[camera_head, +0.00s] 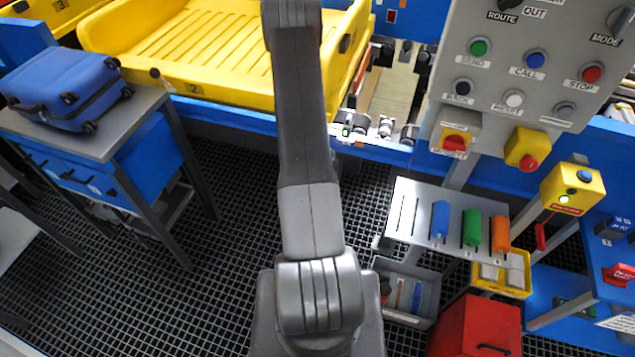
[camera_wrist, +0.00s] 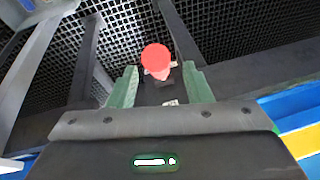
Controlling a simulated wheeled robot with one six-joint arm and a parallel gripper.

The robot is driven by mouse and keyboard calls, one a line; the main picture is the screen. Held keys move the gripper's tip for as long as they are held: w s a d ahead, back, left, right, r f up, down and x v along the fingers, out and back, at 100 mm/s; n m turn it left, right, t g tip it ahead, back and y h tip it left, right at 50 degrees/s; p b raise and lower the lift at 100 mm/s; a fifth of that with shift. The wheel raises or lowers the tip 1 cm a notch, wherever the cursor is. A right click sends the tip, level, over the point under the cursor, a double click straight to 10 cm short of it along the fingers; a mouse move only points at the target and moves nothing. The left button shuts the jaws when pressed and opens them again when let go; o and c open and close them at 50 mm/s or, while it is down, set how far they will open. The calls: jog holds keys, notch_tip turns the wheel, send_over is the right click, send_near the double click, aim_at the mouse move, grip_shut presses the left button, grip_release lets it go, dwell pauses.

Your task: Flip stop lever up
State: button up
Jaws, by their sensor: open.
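A red round knob (camera_wrist: 156,57), which looks like the end of the stop lever, shows in the wrist view with a paler part just below it and a dark mount behind. My gripper (camera_wrist: 160,72) is open, with one green finger on each side of the knob and a gap on both sides. I cannot tell how deep the knob sits between the fingers, or whether the lever is up or down. In the head view my arm covers the gripper, and I cannot make out the lever there.
A yellow tray (camera_head: 113,38) rests on the blue-sided conveyor (camera_head: 225,115). A blue suitcase (camera_head: 68,88) lies on a bench at left. At right are a grey button panel (camera_head: 505,95), a rack (camera_head: 405,222) with coloured handles, and a red box (camera_head: 478,325). Grating floor is open at left.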

jog(key=p+v, duration=0.4)
jog(key=v, duration=0.6)
jog(key=shift+r, duration=0.35)
jog(key=shift+s+f, duration=0.1)
jog(key=b+x, duration=0.5)
jog(key=x, duration=0.9)
jog(key=shift+b, duration=0.4)
jog(key=shift+s, duration=0.15)
